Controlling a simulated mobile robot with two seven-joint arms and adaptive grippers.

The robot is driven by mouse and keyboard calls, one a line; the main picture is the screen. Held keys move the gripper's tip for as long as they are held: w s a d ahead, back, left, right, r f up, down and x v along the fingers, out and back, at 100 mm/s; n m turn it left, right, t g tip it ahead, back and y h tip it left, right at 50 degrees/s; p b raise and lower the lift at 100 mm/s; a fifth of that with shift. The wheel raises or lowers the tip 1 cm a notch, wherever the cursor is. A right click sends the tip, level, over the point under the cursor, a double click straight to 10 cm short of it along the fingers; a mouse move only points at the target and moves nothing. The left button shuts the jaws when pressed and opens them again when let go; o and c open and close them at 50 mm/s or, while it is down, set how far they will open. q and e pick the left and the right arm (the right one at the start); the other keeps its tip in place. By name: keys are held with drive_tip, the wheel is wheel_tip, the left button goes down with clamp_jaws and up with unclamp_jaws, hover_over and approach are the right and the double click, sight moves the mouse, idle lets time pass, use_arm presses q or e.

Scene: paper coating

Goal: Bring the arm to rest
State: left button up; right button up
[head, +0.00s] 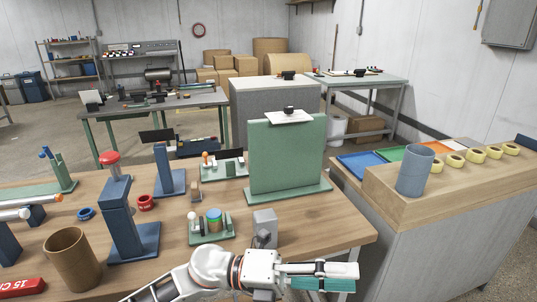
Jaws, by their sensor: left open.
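My left arm enters from the bottom edge of the head view. Its left gripper (352,277) points to the right, over or just past the front edge of the wooden table (340,232). The gripper is open, and I see nothing held in it. Its height above the table is hard to tell. My right gripper is out of view.
A grey block (264,226) stands just behind the wrist. A green upright panel (287,156), a blue post stand (121,218) and a brown cup (72,259) stand on the table. A counter at right holds a blue-grey cylinder (414,170) and several yellow rolls (475,156).

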use_arm(q)
drive_tip(key=w+a+f+n+t, duration=0.3)
drive_tip(key=w+a+n+t, duration=0.45)
drive_tip(key=n+t, duration=0.85)
drive_tip(key=w+a+f+n+t+y, duration=0.2)
drive_tip(key=a+f+n+t+y, duration=0.2)
drive_tip(key=a+f+n+y, duration=0.55)
drive_tip(key=s+a+f+n+g+y, duration=0.2)
drive_tip(key=s+a+f+n, duration=0.4)
drive_tip(key=f, duration=0.6)
drive_tip(key=s+a+f+n+g+y, duration=0.3)
drive_tip(key=s+a+f+n+y, duration=0.2)
drive_tip(key=s+a+f, duration=0.3)
wheel_tip(320, 180, down, 5)
drive_tip(key=shift+s+a+r+n, duration=0.2)
drive_tip(key=shift+s+a+n, duration=0.25)
drive_tip(key=shift+a, duration=0.45)
